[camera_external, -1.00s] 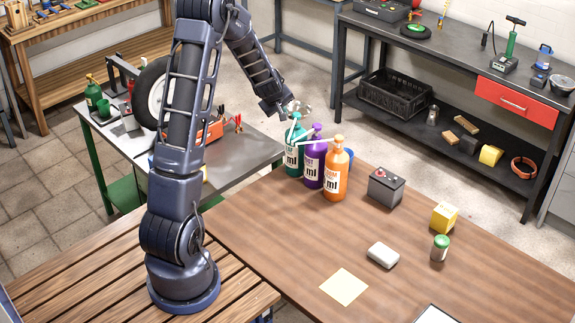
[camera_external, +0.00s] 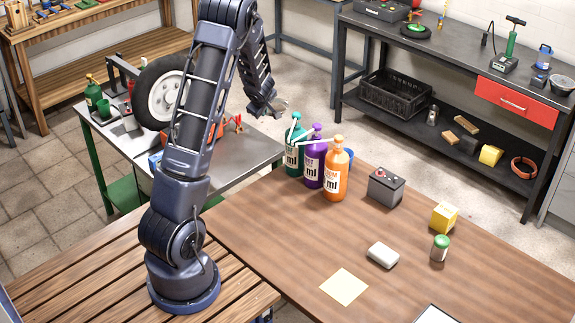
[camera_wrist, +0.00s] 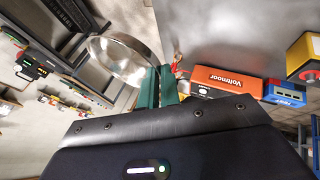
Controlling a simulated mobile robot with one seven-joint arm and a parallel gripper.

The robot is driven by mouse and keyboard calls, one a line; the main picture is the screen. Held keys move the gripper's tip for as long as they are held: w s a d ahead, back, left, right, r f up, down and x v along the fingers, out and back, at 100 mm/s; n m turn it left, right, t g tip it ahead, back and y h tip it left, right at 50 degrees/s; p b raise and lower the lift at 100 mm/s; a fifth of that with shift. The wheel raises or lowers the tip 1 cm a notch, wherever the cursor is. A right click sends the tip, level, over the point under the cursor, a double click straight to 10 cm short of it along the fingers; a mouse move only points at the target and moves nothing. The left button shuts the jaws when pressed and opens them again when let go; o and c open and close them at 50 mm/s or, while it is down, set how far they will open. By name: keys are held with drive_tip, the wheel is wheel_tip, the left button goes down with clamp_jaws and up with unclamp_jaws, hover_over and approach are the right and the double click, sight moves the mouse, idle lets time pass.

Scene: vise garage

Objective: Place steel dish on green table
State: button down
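The steel dish (camera_wrist: 110,68) is a shiny round shallow dish, large and close in the wrist view at upper left. My gripper (camera_wrist: 160,86) appears shut on its rim, with the dish hanging out to the left; the contact is partly hidden by the gripper body. In the external view my gripper (camera_external: 276,108) is raised above the right end of the green table (camera_external: 250,152), which has a grey top and green legs. The dish is hardly visible there. The grey tabletop (camera_wrist: 235,32) fills the upper right of the wrist view.
The green table carries a wheel (camera_external: 163,95), a green bottle (camera_external: 93,93) and an orange Voltmoor box (camera_wrist: 227,80). Green, purple and orange bottles (camera_external: 335,172) stand on the brown table close by. The table's front right top looks clear.

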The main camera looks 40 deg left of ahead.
drive_tip(key=shift+s+a+n, duration=1)
drive_tip(key=shift+s+a, duration=0.1)
drive_tip(key=shift+a, duration=0.25)
drive_tip(key=n+g+y, duration=0.2)
drive_tip(key=n+g, duration=0.3)
drive_tip(key=n, duration=0.3)
hover_over(217, 168)
drive_tip(key=d, duration=0.3)
drive_tip(key=shift+f, duration=0.45)
drive_tip(key=shift+m, duration=0.3)
wheel_tip(217, 168, down, 20)
drive_tip(key=shift+f, duration=0.1)
